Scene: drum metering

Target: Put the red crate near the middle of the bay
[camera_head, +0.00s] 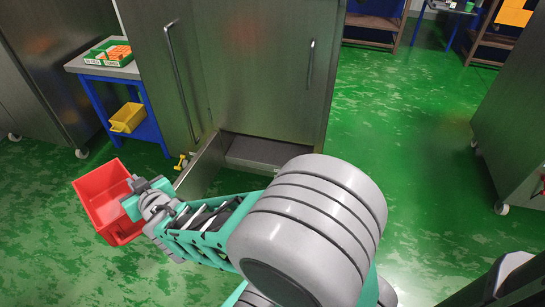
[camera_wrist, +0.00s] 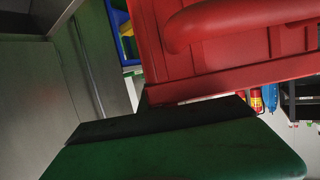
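The red crate (camera_head: 112,203) is at the left in the head view, open side up and somewhat tilted. My gripper (camera_head: 135,195) is at its right side and appears closed on its wall; the exact grip is hidden. In the wrist view the crate (camera_wrist: 230,45) fills the top, with a rounded red bar along its side. A green finger with a dark pad (camera_wrist: 170,135) lies against its lower edge. A low grey recess (camera_head: 262,152) opens at the foot of the steel cabinet; I cannot tell whether this is the bay.
The steel cabinet (camera_head: 262,65) stands ahead, with a low grey panel (camera_head: 203,167) angled out at its foot. A blue-legged table (camera_head: 105,70) holds a green tray of orange items, with a yellow bin (camera_head: 127,117) below. Green floor (camera_head: 400,130) is clear to the right.

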